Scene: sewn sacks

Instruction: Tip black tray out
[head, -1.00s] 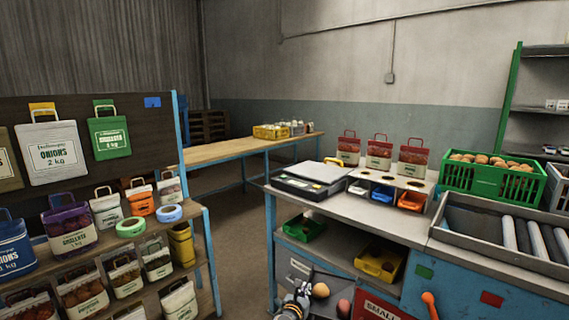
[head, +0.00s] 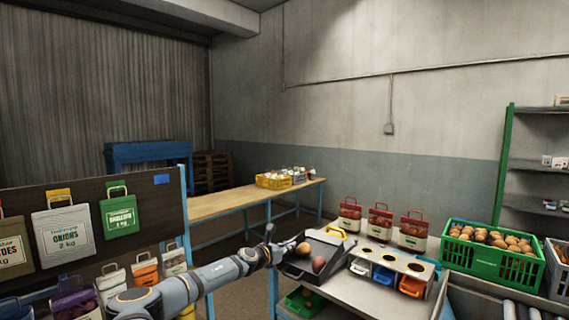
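The black tray (head: 325,248) shows in the head view, over the scale at the left end of the grey bench. Two round onions lie in it: a tan one (head: 303,248) and a redder one (head: 318,264). My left arm reaches in from the lower left. My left gripper (head: 271,246) is at the tray's left edge and appears shut on it; the fingertips are small and partly merge with the tray. The tray hides most of the scale. My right gripper is not in view.
A holder with round holes (head: 393,262) and coloured bins stands right of the tray. Red-topped sacks (head: 380,222) stand behind it. A green crate of onions (head: 490,255) is farther right. A sack display board (head: 90,215) stands left. A wooden table (head: 225,204) is behind.

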